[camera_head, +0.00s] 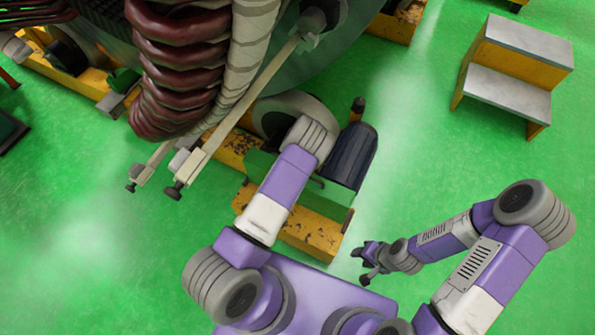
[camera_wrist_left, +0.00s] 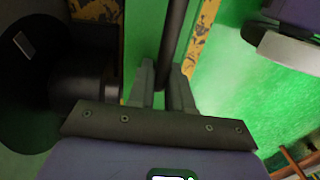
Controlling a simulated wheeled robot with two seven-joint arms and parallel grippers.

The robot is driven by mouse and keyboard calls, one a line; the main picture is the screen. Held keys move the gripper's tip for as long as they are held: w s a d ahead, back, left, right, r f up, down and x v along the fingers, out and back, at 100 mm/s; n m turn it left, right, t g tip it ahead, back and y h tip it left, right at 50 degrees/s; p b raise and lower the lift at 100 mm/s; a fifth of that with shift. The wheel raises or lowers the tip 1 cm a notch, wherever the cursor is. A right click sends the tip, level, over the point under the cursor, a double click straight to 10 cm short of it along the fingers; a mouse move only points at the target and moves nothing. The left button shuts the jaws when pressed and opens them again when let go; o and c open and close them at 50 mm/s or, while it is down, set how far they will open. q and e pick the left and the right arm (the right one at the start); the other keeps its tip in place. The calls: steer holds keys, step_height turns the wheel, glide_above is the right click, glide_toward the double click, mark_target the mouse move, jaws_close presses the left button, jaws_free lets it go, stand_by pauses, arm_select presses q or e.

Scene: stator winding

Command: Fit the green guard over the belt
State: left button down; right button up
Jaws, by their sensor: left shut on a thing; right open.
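The green guard (camera_wrist_left: 145,38) shows in the left wrist view as a long green panel with a dark bar (camera_wrist_left: 174,42) along it. My left gripper (camera_wrist_left: 163,85) has its fingers around a thin part there; the exact contact is hard to see. In the head view my left forearm covers that gripper. A green part (camera_head: 260,165) shows beside the forearm over the yellow base, but I cannot tell whether it is the guard. I cannot make out the belt. My right gripper (camera_head: 362,264) is open and empty, right of the yellow base.
A dark motor (camera_head: 352,156) stands right of my left forearm on the yellow base (camera_head: 310,236). Large dark red coils (camera_head: 180,65) and pale bars hang at upper left. Grey-topped steps (camera_head: 512,92) stand at upper right. The green floor between is clear.

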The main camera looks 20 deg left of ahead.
arm_select(q)
steer(key=shift+f, duration=1.15)
stand_by(0.7)
steer(key=c, duration=1)
jaws_free()
steer(key=shift+o, duration=0.2)
steer(key=r+p, duration=0.1)
steer(key=r, duration=0.1)
steer(key=r+p, duration=0.1)
steer(key=r, duration=0.4)
steer(key=shift+w+r+p, duration=0.3)
steer(key=shift+p, duration=0.1)
